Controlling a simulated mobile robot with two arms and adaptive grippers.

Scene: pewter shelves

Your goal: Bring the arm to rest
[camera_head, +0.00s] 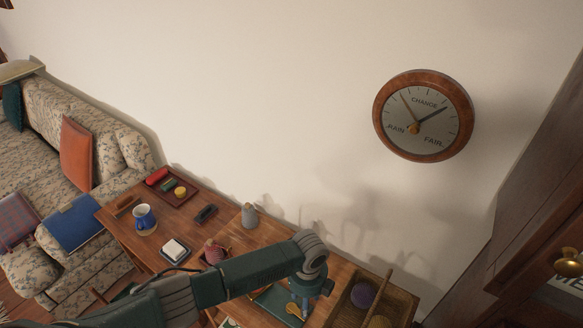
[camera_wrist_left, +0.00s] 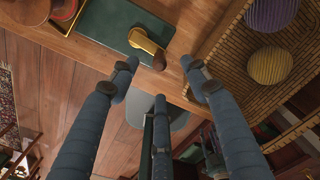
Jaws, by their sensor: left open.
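My left arm (camera_head: 240,275) reaches in from the lower left over a wooden table. Its wrist bends down, and my left gripper (camera_head: 303,300) hangs low over the table's front part. In the left wrist view my left gripper (camera_wrist_left: 160,72) shows its fingers spread apart, with nothing between them. Beyond the fingertips lie a dark green flat item (camera_wrist_left: 105,35) and a brass piece with a wooden knob (camera_wrist_left: 146,43). Whether the fingers touch anything is hard to tell. My right gripper is in neither view.
A wicker tray (camera_wrist_left: 215,45) with a purple ball (camera_wrist_left: 270,14) and a yellow ball (camera_wrist_left: 270,66) lies close on the right. A blue mug (camera_head: 144,219), a grey bottle-like item (camera_head: 249,216) and a reddish pot (camera_head: 213,251) stand leftward. Wooden floor (camera_wrist_left: 50,90) shows below the table edge.

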